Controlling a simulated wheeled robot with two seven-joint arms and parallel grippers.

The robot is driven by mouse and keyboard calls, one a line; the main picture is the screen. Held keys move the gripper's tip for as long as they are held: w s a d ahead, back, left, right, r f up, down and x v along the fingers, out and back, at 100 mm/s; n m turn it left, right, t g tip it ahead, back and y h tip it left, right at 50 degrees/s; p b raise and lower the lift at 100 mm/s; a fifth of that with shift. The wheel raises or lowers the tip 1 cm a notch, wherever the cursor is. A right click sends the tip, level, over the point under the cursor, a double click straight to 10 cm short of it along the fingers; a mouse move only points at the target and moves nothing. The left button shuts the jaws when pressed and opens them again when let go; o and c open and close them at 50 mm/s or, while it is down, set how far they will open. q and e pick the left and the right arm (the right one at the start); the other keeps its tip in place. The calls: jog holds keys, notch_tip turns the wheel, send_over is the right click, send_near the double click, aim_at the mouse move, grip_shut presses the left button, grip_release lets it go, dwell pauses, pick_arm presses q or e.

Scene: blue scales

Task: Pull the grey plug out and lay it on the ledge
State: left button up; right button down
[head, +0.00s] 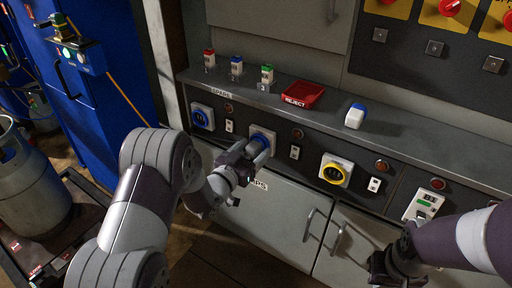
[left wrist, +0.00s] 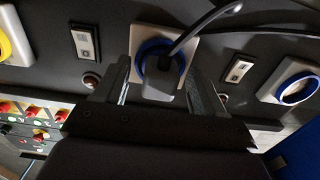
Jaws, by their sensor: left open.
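The grey plug (left wrist: 160,82) sits in a blue-ringed socket (left wrist: 184,47) with a white plate, its dark cable (left wrist: 205,22) running off to the upper right of the left wrist view. The same socket shows in the head view (head: 264,134), the plug (head: 255,148) partly covered by my gripper. My left gripper (head: 243,161) is open, with one finger on each side of the plug; I cannot tell whether they touch it. The grey ledge (head: 395,135) runs above the sockets. My right gripper (head: 387,270) is at the lower right; its fingers are unclear.
Ledge room is clear right of the block. A yellow socket (head: 335,171) and cabinet handles (head: 337,238) are nearby.

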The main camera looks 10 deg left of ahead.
aim_at(250, 153)
dwell(0.6)
pick_arm(q)
grip_shut()
jog(key=shift+p+v, duration=0.7)
jog(key=shift+v, duration=2.35)
